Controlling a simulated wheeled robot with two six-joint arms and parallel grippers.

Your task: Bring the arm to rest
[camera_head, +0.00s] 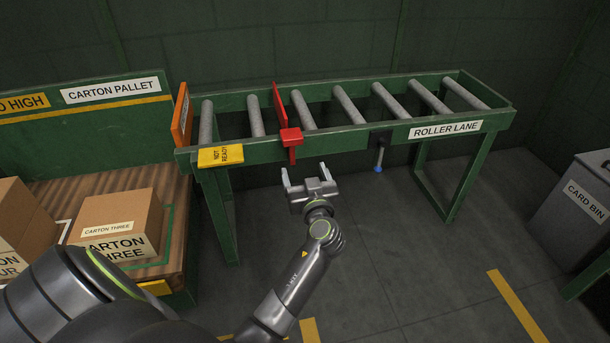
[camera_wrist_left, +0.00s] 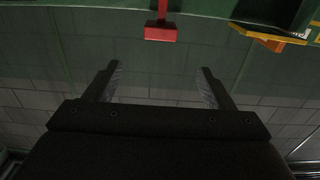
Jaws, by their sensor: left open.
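My left gripper (camera_head: 307,178) is open and empty in the head view, in front of the roller lane. The handle also shows in the left wrist view (camera_wrist_left: 161,32). A red plate (camera_head: 280,104) stands upright across the lane behind the handle. My right gripper is not in view.
At left, cartons (camera_head: 118,222) stand on a wooden pallet (camera_head: 112,178). A grey card bin (camera_head: 577,205) is at right. Floor between is clear.

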